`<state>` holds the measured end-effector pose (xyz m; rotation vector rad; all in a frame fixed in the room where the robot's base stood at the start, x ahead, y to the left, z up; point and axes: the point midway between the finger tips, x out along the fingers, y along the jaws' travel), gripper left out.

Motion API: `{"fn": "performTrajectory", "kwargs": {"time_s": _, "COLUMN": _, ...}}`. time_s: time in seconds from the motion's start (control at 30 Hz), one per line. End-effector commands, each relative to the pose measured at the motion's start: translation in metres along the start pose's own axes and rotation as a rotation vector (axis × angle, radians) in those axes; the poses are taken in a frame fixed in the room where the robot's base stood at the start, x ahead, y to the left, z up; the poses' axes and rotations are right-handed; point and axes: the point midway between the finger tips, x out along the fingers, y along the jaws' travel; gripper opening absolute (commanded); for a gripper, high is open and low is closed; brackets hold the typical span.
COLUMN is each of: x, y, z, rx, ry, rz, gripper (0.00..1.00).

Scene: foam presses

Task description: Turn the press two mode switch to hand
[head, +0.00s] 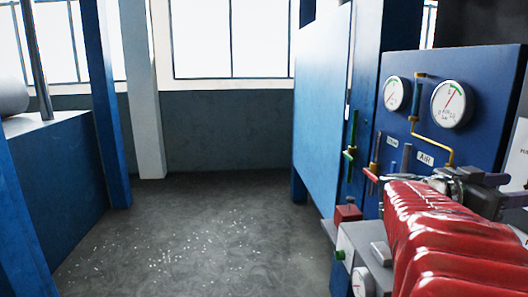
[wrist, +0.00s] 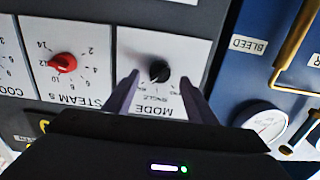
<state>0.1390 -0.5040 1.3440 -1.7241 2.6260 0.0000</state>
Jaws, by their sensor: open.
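The mode switch (wrist: 160,71) is a small black knob on a white plate marked MODE, upside down in the wrist view. A SINGLE mark reads beside it; the other position marks are too small or covered to read. Which mark the knob points at is hard to tell. My gripper (wrist: 159,79) is open, with one purple finger on each side of the knob in the picture. I cannot tell whether the fingers touch it. In the head view my gripper (head: 506,190) is at the right edge, and the mode switch is not visible there.
A red STEAM knob (wrist: 62,63) is left of the mode plate. A blue panel with a gauge (wrist: 264,125) and brass pipe (wrist: 298,45) is at right.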

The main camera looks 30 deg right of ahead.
Motion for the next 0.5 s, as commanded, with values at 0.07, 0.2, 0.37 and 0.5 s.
{"fn": "performTrajectory", "kwargs": {"time_s": 0.07, "x": 0.011, "y": 0.001, "z": 0.0, "rx": -0.001, "ry": 0.0, "rz": 0.003, "gripper": 0.51}}
{"fn": "performTrajectory", "kwargs": {"time_s": 0.2, "x": 0.027, "y": 0.001, "z": 0.0, "rx": -0.001, "ry": 0.0, "rz": 0.003, "gripper": 0.51}}
{"fn": "performTrajectory", "kwargs": {"time_s": 0.37, "x": 0.04, "y": 0.001, "z": 0.0, "rx": -0.001, "ry": 0.0, "rz": 0.001, "gripper": 0.51}}
{"fn": "performTrajectory", "kwargs": {"time_s": 0.5, "x": 0.044, "y": 0.0, "z": 0.0, "rx": -0.001, "ry": 0.0, "rz": -0.001, "gripper": 0.51}}
